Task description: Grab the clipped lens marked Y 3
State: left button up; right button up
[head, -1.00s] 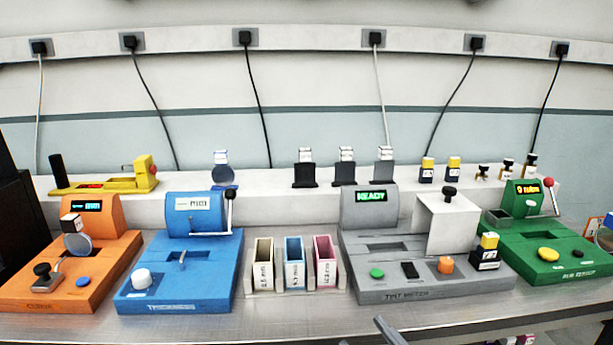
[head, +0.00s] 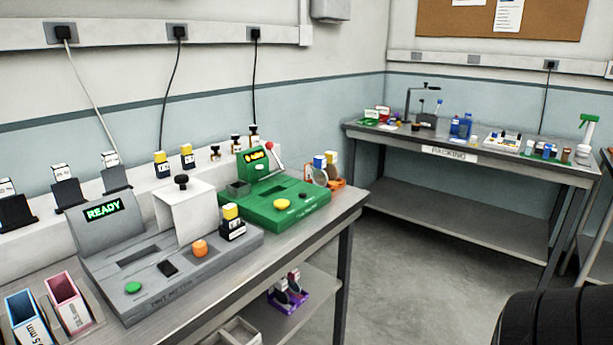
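I cannot read a Y 3 mark on anything in the head view. Round lenses with coloured clips (head: 319,172) stand at the bench's right end, past the green machine. Small dark clipped pieces (head: 291,288) sit in a purple tray (head: 283,305) on the shelf under the bench. Their marks are too small to read. Neither of my grippers is in view.
The grey tint meter (head: 150,262) reads READY, with a yellow-and-black block (head: 232,224) on it. The green machine (head: 276,205) stands right of it. A packing table (head: 450,153) stands at the back right. Floor (head: 400,270) between is clear; a dark shape fills the bottom right corner.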

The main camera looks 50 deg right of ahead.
aim_at(319, 178)
jog(key=z, duration=1.55)
jog(key=i+l+u, duration=0.1)
jog(key=u, duration=0.6)
jog(key=i+l+u, duration=0.15)
jog(key=l+u, duration=0.2)
jog(key=i+l+u, duration=0.1)
jog(key=l+u, duration=0.25)
jog(key=i+l+u, duration=0.1)
jog(key=l, duration=0.65)
jog(key=i+l+u, duration=0.1)
jog(key=l, duration=0.65)
